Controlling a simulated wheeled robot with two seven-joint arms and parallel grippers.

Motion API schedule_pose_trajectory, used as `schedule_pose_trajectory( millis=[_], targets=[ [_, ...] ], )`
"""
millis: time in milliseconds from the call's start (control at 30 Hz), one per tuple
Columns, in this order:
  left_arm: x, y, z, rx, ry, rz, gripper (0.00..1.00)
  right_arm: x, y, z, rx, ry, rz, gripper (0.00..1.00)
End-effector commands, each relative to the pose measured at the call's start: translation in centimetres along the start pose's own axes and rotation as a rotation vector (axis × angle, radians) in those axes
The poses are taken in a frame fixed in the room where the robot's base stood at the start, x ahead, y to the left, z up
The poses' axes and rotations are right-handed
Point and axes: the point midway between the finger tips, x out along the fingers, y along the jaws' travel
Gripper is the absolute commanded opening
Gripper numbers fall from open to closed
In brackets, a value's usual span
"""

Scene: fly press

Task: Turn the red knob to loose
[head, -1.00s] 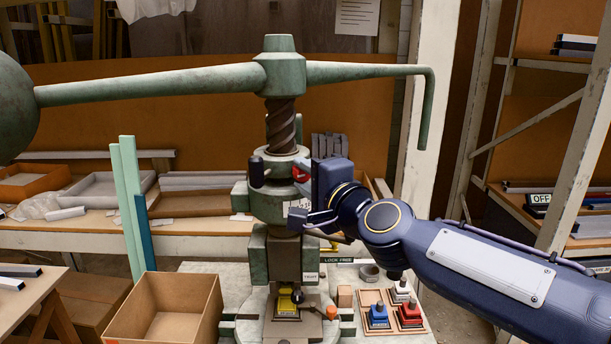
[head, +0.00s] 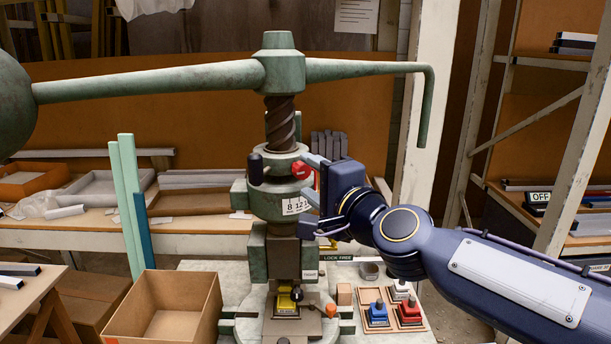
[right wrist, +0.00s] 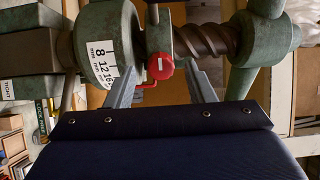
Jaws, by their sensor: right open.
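The red knob (head: 300,169) sits on the right side of the green press collar, just above a white scale (head: 297,206) with numbers. My right gripper (head: 313,178) is at the collar's right side, with its open fingers pointing at the knob. In the right wrist view, the red knob (right wrist: 160,68) shows a white mark and lies between the spread fingertips of the right gripper (right wrist: 162,82), with gaps on both sides. A thin red bent piece shows below the knob. Whether the fingers reach past its face I cannot tell. My left gripper is not in view.
The press screw (head: 281,125) and long handle bar (head: 360,70) stand above the gripper. A yellow block (head: 287,303) is under the ram. Blue and red stamps (head: 409,313) stand at the base's right. An open cardboard box (head: 165,310) is at left.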

Motion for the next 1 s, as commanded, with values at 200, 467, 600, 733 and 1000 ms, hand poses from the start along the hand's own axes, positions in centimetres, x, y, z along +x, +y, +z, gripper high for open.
schedule_pose_trajectory(
  millis=[200,467,600,733,1000],
  targets=[
    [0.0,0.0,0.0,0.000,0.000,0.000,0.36,-3.8,-0.1,0.0,-0.001,0.001,-0.001,0.49],
    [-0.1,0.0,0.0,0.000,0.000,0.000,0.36,-5.2,0.1,0.0,-0.001,-0.001,0.001,0.49],
    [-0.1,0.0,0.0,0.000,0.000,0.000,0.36,-5.2,0.1,0.0,-0.001,-0.001,0.001,0.49],
    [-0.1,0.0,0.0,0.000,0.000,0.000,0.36,-5.4,0.2,-0.1,-0.013,-0.002,0.006,0.49],
    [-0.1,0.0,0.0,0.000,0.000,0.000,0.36,-13.2,8.2,-2.6,-0.364,-0.092,0.235,0.49]
  ],
)
